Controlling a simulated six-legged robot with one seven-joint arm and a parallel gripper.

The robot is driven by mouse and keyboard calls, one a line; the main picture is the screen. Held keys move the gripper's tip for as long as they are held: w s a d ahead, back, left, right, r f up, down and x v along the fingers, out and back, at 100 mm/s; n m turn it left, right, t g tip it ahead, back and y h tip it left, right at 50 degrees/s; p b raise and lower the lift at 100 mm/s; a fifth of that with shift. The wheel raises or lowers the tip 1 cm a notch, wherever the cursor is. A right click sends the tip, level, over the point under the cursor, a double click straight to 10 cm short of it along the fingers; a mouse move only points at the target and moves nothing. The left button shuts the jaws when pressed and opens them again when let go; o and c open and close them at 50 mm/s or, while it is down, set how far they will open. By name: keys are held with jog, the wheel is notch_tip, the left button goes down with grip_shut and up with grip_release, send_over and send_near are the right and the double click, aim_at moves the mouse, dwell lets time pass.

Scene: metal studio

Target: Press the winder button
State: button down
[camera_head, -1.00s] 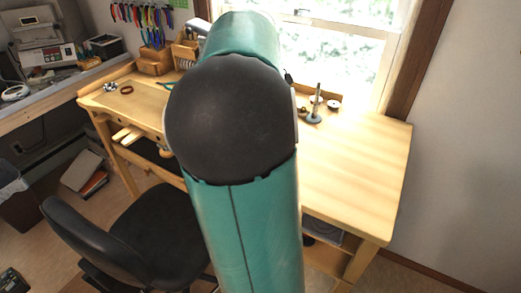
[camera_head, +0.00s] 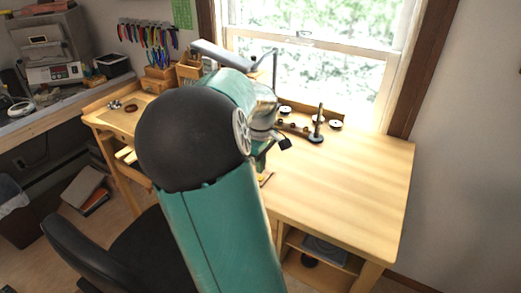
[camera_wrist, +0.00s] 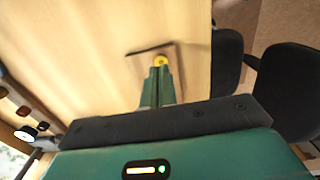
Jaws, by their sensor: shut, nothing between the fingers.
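In the head view my arm covers much of the bench and my fingers are hard to make out. A small dark-edged item (camera_head: 265,179) shows on the bench just beside my arm.
The wooden bench (camera_head: 345,185) is bare on its right side. A post on a round base (camera_head: 317,132) and small spools (camera_head: 335,124) stand near the window. A black chair (camera_head: 85,245) is at the front left. Pliers (camera_head: 147,38) hang at the back.

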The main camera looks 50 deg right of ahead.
aim_at(260, 179)
jog(key=shift+f, duration=1.2)
